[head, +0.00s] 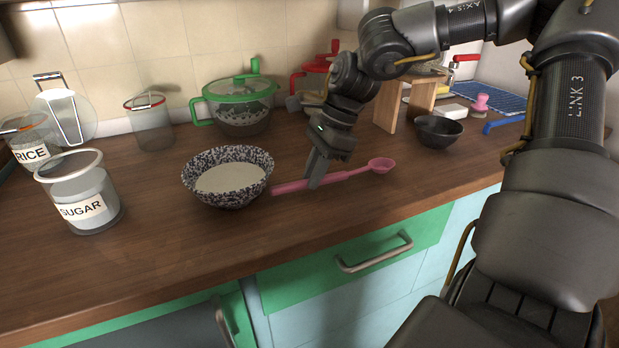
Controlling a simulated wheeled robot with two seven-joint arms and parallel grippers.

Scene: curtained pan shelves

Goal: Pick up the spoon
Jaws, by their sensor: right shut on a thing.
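A pink spoon (345,176) with a long handle lies level at the middle of the wooden counter, its small bowl end pointing right. My right gripper (314,180) reaches down from the upper right and is shut on the spoon's handle, left of the handle's middle. I cannot tell whether the spoon touches the counter or is just above it. The handle's left end is close to a speckled bowl (228,176). My left gripper is not in view.
A sugar jar (80,192) and a rice jar (27,140) stand at the left. A green-lidded pot (240,105) is behind. A dark bowl (438,132) and a wooden stand (388,104) are at the right. The counter's front edge is clear above the drawers.

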